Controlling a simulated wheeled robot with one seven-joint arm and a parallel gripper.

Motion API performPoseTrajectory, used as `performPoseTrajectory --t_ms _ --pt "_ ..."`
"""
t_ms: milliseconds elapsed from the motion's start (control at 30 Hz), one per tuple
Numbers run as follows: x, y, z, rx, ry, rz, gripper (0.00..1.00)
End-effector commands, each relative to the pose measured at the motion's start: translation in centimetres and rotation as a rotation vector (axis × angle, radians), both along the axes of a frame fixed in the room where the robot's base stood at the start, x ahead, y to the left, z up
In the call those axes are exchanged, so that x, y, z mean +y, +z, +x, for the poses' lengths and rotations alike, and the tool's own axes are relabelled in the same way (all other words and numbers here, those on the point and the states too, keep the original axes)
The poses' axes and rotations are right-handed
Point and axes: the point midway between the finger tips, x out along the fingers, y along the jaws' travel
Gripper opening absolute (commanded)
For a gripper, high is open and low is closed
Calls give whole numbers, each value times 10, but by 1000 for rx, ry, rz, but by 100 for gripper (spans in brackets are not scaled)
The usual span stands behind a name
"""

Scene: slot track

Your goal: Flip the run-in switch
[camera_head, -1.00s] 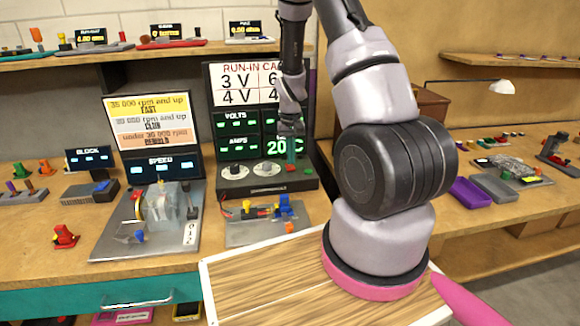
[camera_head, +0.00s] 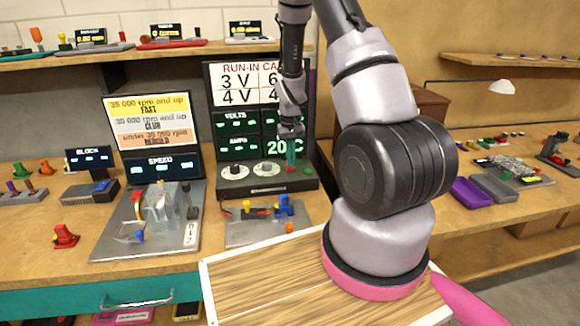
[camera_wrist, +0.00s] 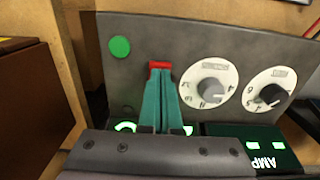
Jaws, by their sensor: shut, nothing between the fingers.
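The run-in power unit (camera_head: 268,188) stands on the bench under the "RUN-IN" card, with two white dials on its top. My gripper (camera_head: 291,166) is over the right part of this unit, its fingers pointing down. In the wrist view my gripper (camera_wrist: 160,74) shows two teal fingers shut together with nothing between them. A small red switch (camera_wrist: 160,65) is right at the fingertips, partly hidden by them; I cannot tell whether they touch it. A round green button (camera_wrist: 120,47) is to its left, and the two dials (camera_wrist: 209,83) are to its right.
The lit readout screen (camera_head: 237,133) stands behind the unit. In front is a grey plate (camera_head: 240,236) with small coloured parts, and to the left a speed rig (camera_head: 110,242) with a clear cover. A wooden box wall is close at the wrist view's left.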

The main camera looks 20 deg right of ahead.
Motion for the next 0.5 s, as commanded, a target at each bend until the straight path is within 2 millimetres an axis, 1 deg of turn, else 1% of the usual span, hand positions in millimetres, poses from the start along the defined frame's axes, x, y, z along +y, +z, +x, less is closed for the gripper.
performPoseTrajectory --t_ms 500 --pt "0 -8 0 1 -1 0 0"
